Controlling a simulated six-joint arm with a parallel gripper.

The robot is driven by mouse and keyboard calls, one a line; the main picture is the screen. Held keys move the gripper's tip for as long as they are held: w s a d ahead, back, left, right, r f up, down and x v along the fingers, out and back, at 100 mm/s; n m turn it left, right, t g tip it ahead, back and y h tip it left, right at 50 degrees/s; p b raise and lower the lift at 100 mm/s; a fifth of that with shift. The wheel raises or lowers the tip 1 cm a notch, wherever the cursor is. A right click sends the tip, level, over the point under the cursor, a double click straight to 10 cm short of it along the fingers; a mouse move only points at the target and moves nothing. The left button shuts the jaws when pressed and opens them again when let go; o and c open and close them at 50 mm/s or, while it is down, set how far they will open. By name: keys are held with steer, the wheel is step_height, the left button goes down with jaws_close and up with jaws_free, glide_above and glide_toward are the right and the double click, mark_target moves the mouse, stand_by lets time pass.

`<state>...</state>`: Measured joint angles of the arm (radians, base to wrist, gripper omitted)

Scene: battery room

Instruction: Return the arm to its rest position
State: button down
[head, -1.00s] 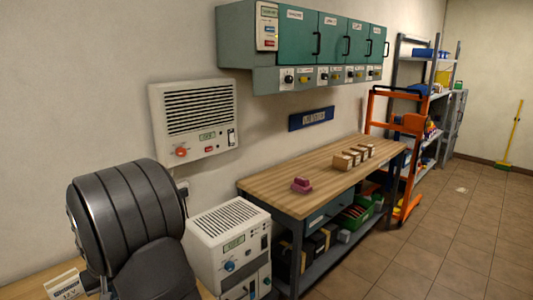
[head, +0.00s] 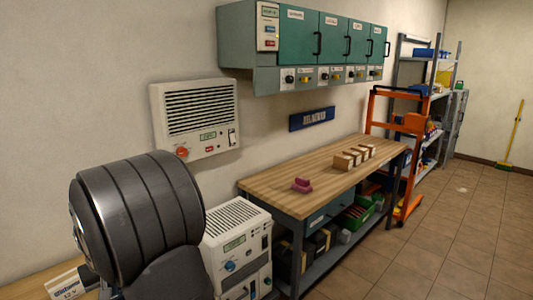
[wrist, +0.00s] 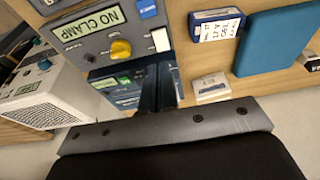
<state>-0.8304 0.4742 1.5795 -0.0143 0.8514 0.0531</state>
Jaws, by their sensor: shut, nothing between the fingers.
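My gripper (wrist: 160,88) shows in the wrist view as two dark fingers close together, with nothing between them. Behind them is a dark grey bar with screws. The fingers point toward a grey panel (wrist: 85,45) with a "NO CLAMP" display and a yellow knob. I cannot tell how far the fingertips are from it. In the head view, a thick dark link of my arm fills the lower left, and my gripper is hidden or out of frame there.
The wrist view shows a white vented unit (wrist: 45,95) at left and a blue block (wrist: 278,38) on wood at right. A white charger (head: 238,240) stands beside my arm.

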steer(key=x, duration=0.5)
steer(key=w+a+x, duration=0.1)
steer(key=x, duration=0.2)
steer(key=shift+w+a+r, duration=0.1)
steer(key=shift+r, duration=0.1)
steer(key=d+r+m+g, duration=0.1)
steer(key=d+r+m, duration=0.3)
steer(key=r+m, duration=0.5)
steer(key=d+r+m+y, duration=0.1)
steer(key=d+r+m, duration=0.3)
steer(key=r+m, duration=0.4)
steer(key=shift+w+r+m+g, duration=0.35)
steer(key=shift+r+m+g, duration=0.05)
steer(key=shift+r, duration=2.05)
